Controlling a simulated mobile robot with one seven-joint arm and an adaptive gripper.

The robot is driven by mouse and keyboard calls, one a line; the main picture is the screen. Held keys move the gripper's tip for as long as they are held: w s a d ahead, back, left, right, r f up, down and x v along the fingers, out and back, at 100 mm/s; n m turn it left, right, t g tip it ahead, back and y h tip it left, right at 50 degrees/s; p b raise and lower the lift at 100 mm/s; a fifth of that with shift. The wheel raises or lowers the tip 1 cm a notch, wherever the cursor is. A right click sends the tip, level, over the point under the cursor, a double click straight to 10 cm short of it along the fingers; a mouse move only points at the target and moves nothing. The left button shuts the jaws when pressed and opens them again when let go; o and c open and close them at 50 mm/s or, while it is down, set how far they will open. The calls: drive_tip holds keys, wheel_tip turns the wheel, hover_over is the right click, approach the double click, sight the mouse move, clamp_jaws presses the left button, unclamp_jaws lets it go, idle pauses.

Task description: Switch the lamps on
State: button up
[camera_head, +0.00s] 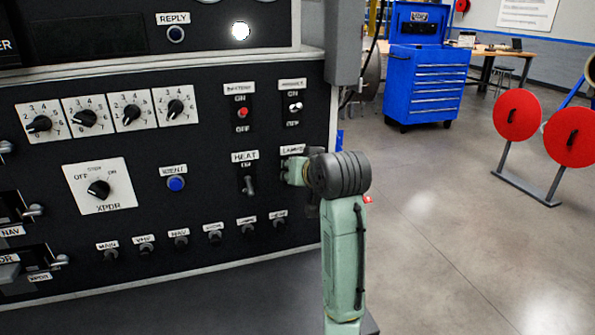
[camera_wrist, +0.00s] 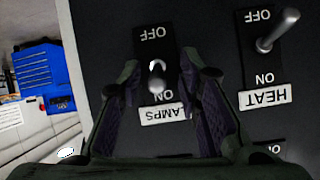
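The lamps switch (camera_wrist: 157,78) is a small metal toggle on a black plate, seen upside down in the wrist view. Its OFF mark is at the top of that view and its ON mark is by the label (camera_wrist: 165,113), partly covered by a finger. I cannot tell for sure which way the toggle leans. My gripper (camera_wrist: 160,72) is open, with one finger on each side of the toggle and a gap to both. In the head view my gripper (camera_head: 291,170) is at the panel just below the lamps label (camera_head: 292,150) and hides the toggle.
The heat switch (camera_wrist: 278,30) is right beside in the wrist view, its lever toward OFF. The panel (camera_head: 210,225) also bears a red-tipped battery switch (camera_head: 242,113), another toggle (camera_head: 295,107), a blue button (camera_head: 176,184) and several knobs. Open floor (camera_head: 430,220) lies to the right.

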drive_tip(key=shift+d, duration=0.1)
drive_tip(key=v, duration=1.2)
drive_tip(key=shift+s, duration=0.1)
